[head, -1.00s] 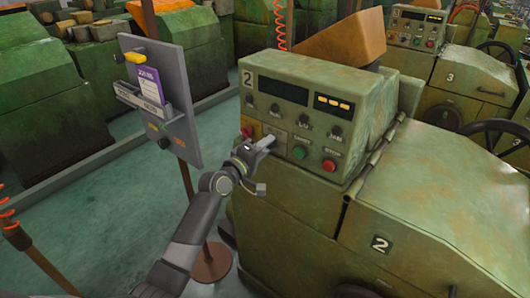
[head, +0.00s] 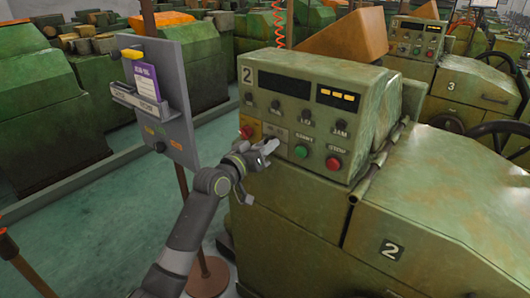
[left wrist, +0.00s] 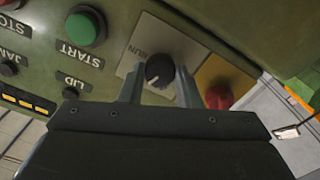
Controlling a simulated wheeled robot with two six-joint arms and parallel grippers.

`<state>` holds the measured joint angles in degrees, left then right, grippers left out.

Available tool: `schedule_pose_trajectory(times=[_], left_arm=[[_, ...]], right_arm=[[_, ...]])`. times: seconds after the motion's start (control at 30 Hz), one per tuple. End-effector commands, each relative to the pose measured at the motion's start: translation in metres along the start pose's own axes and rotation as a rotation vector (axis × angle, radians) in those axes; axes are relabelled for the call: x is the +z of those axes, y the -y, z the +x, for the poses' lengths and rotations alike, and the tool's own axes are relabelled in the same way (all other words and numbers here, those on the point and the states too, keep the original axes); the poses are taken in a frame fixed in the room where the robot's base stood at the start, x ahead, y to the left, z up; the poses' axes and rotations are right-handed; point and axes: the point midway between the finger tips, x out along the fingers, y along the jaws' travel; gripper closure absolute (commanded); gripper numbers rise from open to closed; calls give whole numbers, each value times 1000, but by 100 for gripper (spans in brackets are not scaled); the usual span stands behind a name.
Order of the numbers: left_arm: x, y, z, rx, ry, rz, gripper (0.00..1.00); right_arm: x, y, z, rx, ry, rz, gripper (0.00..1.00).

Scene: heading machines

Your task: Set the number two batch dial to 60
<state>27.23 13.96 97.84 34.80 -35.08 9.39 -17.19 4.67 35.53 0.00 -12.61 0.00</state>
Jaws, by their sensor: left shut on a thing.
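Machine number two (head: 290,125) has a green front panel with a dark display and an orange-lit window. My left gripper (head: 268,147) is at the lower left of this panel, shut on a black knob. In the left wrist view the knob (left wrist: 159,70) sits between the two fingers, on a grey plate lettered RUN. It has a white pointer mark; I see no number scale there. In the head view my fingers largely hide the knob. My right gripper is not in view.
A green START button (head: 301,151) and a red STOP button (head: 333,163) are right of my gripper. A red knob on a yellow plate (left wrist: 218,96) is close beside my fingers. A grey signboard (head: 178,125) on a post stands left of my forearm.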

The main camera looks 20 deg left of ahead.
Motion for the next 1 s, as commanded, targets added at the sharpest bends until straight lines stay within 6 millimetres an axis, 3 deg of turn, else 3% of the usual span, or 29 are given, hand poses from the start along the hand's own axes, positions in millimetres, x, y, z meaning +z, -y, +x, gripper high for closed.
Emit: schedule_pose_trajectory(times=[0.33,0.87,0.9,1.0], left_arm=[[3,2,0,-2,7,136,93],[3,2,0,-3,8,158,93],[3,2,0,-3,8,158,68],[2,1,0,-2,7,158,54]], right_arm=[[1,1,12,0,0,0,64],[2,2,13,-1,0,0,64],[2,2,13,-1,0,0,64],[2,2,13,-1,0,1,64]])
